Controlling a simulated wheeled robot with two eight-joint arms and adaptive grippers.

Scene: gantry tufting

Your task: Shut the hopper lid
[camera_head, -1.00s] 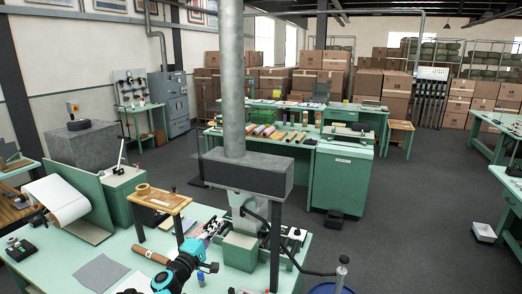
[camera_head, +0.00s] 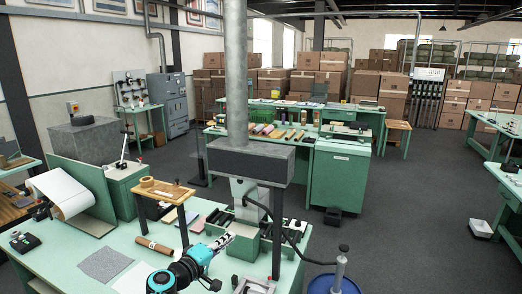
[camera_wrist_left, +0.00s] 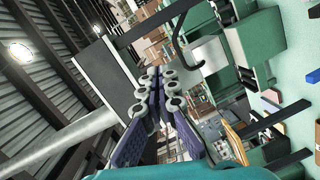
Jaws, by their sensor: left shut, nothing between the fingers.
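A green machine box (camera_head: 244,246), which I take for the hopper body, stands on the bench under the grey hood. A pale grey panel (camera_head: 241,190) rises steeply behind it and may be the raised lid; its hinge and edges are too small to make out. My left gripper (camera_head: 231,237) is shut and empty, just left of the green box, with its tips towards it. I cannot tell whether they touch. In the left wrist view the gripper (camera_wrist_left: 157,92) shows its fingers together, with green box surfaces (camera_wrist_left: 257,48) to the right. My right gripper is out of view.
The grey hood (camera_head: 250,162) with its metal duct hangs over the machine. A dark post (camera_head: 277,235) and a black hose (camera_head: 292,240) stand close right. A small wooden-topped stand (camera_head: 167,189) is to the left. Grey cloth (camera_head: 105,264) lies at the bench front.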

